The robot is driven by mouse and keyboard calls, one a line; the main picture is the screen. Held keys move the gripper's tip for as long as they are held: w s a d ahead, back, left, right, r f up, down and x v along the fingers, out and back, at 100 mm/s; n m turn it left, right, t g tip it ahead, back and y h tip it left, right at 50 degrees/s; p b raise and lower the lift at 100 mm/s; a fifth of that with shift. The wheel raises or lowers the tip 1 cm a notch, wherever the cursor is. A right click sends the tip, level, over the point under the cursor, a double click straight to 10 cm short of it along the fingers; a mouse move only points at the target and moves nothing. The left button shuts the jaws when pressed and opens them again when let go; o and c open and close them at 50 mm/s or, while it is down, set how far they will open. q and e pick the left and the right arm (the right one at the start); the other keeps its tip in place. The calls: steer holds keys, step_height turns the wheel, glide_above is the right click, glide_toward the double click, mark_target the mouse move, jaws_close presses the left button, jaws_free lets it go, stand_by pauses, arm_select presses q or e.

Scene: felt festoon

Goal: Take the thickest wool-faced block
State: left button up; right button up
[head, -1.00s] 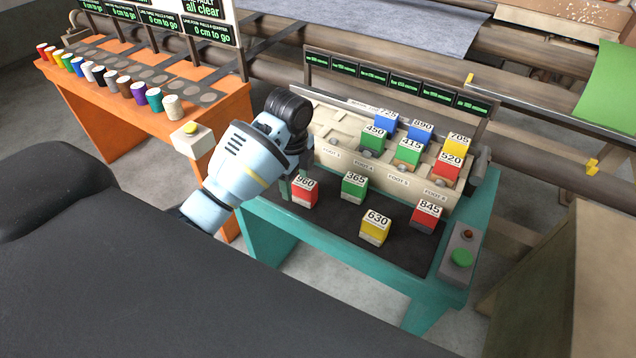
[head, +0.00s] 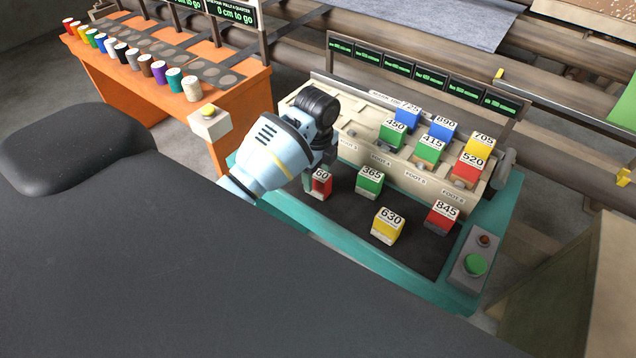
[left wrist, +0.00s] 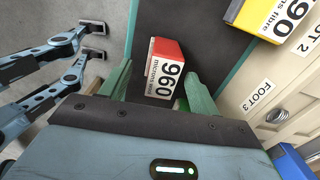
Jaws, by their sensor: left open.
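The red block marked 960 (head: 321,185) stands at the left end of the dark mat. In the left wrist view the 960 block (left wrist: 166,60) shows a white label with small print that seems to read "microns wool". My left gripper (head: 318,172) is open, with its green fingers on either side of this block; contact cannot be told. On the mat also stand a green 365 block (head: 369,184), a yellow 630 block (head: 388,227) and a red 845 block (head: 441,218). Their face materials are too small to read. My right gripper is not in view.
Behind the mat a cream rack (head: 385,160) holds several blocks, including blue 890 (head: 441,129), green 450 (head: 392,134) and red 520 (head: 468,171). An orange table (head: 185,100) with coloured cylinders is at left.

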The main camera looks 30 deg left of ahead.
mark_target(318, 175)
arm_select(q)
steer(key=shift+w+f, duration=0.1)
steer(key=shift+f, duration=1.7)
steer(key=c, duration=1.1)
steer(key=shift+c, duration=0.2)
steer(key=shift+r, duration=0.15)
steer(key=shift+r, duration=0.5)
step_height(318, 175, up, 2)
steer(key=shift+r, duration=0.25)
steer(key=s+d, duration=0.3)
steer(key=s, duration=0.4)
steer(key=s+d+r, duration=0.1)
steer(key=s+d, duration=0.2)
steer(key=s, duration=0.5)
